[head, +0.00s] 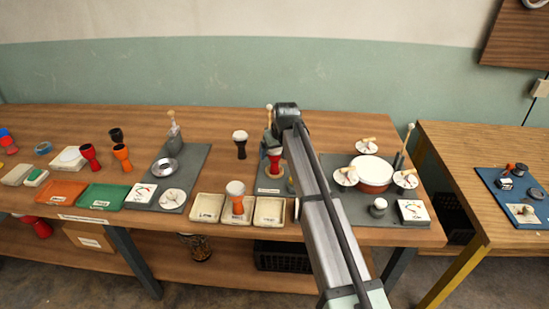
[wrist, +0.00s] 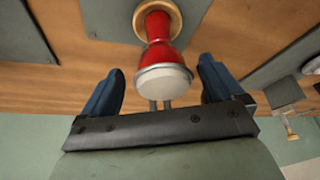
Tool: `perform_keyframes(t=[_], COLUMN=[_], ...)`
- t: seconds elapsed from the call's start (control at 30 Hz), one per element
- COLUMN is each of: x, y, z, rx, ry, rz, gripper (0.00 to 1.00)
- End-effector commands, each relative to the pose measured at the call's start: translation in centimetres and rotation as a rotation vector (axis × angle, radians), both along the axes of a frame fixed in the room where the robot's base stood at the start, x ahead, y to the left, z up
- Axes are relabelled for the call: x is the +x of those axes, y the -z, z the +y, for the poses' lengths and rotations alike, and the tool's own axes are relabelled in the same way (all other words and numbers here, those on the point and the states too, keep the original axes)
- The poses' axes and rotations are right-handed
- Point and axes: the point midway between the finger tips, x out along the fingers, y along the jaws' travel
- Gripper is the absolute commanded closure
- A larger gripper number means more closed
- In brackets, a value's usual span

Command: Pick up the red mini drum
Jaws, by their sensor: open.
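A red mini drum with a white head (wrist: 160,45) stands between the two blue fingers of my gripper (wrist: 162,68) in the wrist view. The gripper is open, with a gap showing on both sides of the drum. In the head view this red drum (head: 274,164) stands on a small grey mat (head: 264,190), below the end of my arm, which hides part of the gripper. Another red drum with a dark top (head: 89,156) stands farther left on the table.
A dark drum (head: 240,145) stands left of my arm. Cream trays (head: 208,208) lie in front, one holding an orange drum (head: 236,200). Bare wood lies behind the dark drum.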

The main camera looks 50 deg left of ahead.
Motion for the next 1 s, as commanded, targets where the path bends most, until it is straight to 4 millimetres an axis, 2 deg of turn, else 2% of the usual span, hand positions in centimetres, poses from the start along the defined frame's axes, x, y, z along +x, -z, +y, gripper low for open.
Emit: perform_keyframes(t=[0.1, 0.23, 0.5, 1.0], x=[-0.1, 0.2, 0.2, 0.2], y=[1.7, 2.9, 3.1, 3.1], z=[0.8, 1.3, 1.3, 1.3], rx=[-0.003, -0.001, -0.001, -0.001], ry=[0.0, 0.0, 0.001, 0.001], rz=[0.001, 0.0, 0.001, 0.001], gripper=[0.06, 0.06, 0.07, 0.55])
